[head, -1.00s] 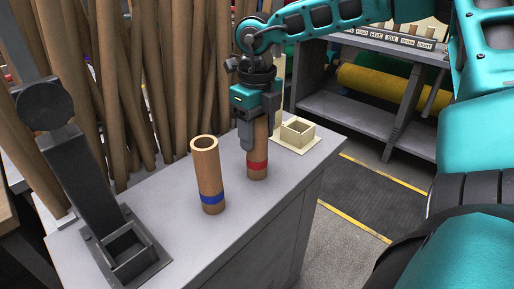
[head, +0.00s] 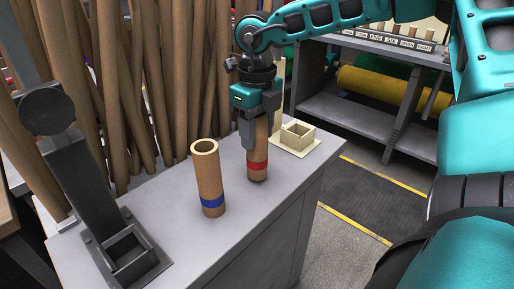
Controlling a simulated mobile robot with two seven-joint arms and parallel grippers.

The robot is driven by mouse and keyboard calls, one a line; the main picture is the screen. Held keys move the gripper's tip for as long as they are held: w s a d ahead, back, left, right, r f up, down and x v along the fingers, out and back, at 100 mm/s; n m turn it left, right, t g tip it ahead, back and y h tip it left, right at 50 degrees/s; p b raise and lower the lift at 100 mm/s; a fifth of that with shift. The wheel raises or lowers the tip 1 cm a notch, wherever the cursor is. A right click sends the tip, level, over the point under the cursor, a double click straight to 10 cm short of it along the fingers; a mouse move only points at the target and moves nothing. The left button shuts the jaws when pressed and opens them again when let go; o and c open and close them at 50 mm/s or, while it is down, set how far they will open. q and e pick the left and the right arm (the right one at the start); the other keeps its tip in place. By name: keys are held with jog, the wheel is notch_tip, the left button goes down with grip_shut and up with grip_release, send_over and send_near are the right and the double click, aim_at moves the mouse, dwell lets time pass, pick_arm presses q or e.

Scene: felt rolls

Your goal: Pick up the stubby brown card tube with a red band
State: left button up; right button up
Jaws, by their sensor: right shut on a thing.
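The stubby brown card tube with a red band (head: 258,168) stands upright on the grey cabinet top, its band low on its side. My right gripper (head: 259,143) points down from above and is shut on the upper part of this tube. The fingers hide part of the tube's top. The tube's base looks to be at the cabinet top; I cannot tell if there is a small gap. My left gripper is not in view.
A brown tube with a blue band (head: 209,178) stands upright just left of the held tube. A cream square holder (head: 297,137) sits behind right. A dark metal stand with a square socket (head: 129,251) is at the front left. Long brown tubes (head: 150,90) crowd behind.

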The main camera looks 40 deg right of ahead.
jog(key=shift+r, duration=0.55)
jog(key=shift+r, duration=0.1)
jog(key=shift+r+p, duration=0.15)
jog(key=shift+p, duration=0.15)
jog(key=shift+r+p, duration=1.15)
jog(key=shift+r, duration=1.1)
